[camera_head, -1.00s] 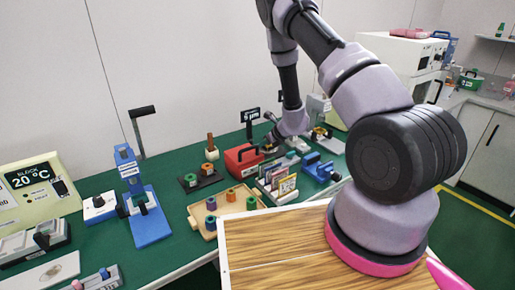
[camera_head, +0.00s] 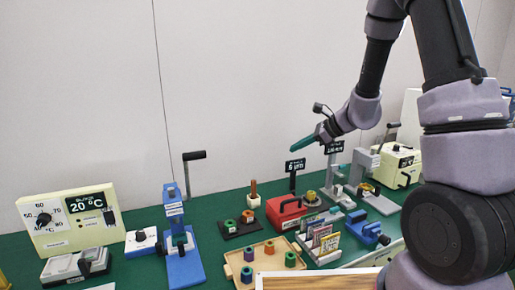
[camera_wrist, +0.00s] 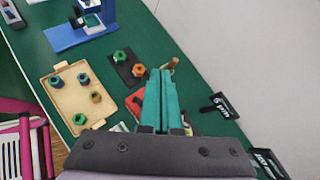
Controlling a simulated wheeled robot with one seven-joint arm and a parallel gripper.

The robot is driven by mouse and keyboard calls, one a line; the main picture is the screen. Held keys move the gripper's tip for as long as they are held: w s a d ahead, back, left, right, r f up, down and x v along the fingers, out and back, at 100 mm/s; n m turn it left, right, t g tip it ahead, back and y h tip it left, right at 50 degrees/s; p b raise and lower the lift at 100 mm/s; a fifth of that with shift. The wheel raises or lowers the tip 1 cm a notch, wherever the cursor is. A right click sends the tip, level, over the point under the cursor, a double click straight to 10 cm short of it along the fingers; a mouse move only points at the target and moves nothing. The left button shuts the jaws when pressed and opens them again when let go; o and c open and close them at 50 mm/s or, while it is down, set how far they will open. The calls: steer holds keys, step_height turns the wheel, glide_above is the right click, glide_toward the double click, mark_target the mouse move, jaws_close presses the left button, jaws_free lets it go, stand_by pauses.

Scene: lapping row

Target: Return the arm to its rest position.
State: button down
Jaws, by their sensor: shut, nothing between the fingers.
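My arm rises at the right of the head view and bends over toward the bench. My gripper (camera_head: 304,144) has teal fingers and hangs in the air above the bench, just above the sign reading 6 µm. In the wrist view my gripper (camera_wrist: 158,98) shows its two teal fingers lying together, with nothing between them. The fingers hide part of the red box below.
The 6 µm sign (camera_head: 295,166) stands near the fingers, behind a red box (camera_head: 286,212). A wooden tray (camera_head: 236,271) holds several coloured nuts. A blue press (camera_head: 177,215), a cream heater (camera_head: 68,224) and a grey stand (camera_head: 357,172) stand along the green bench.

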steer(key=s+d+r+n+g+h, duration=0.1)
steer(key=s+d+r+n, duration=0.1)
steer(key=s+r+n, duration=0.95)
steer(key=s+d+r+n+t+h, duration=0.1)
steer(key=s+d+r+n+h, duration=0.1)
steer(key=s, duration=0.4)
steer(key=s+d+r+n+t+h, duration=0.1)
steer(key=s+d+r+n+h, duration=0.2)
steer(key=s+d+r, duration=0.3)
steer(key=shift+s+d+r+t+h, duration=0.4)
steer(key=shift+s+r+h, duration=0.2)
steer(key=shift+r, duration=0.15)
stand_by(0.9)
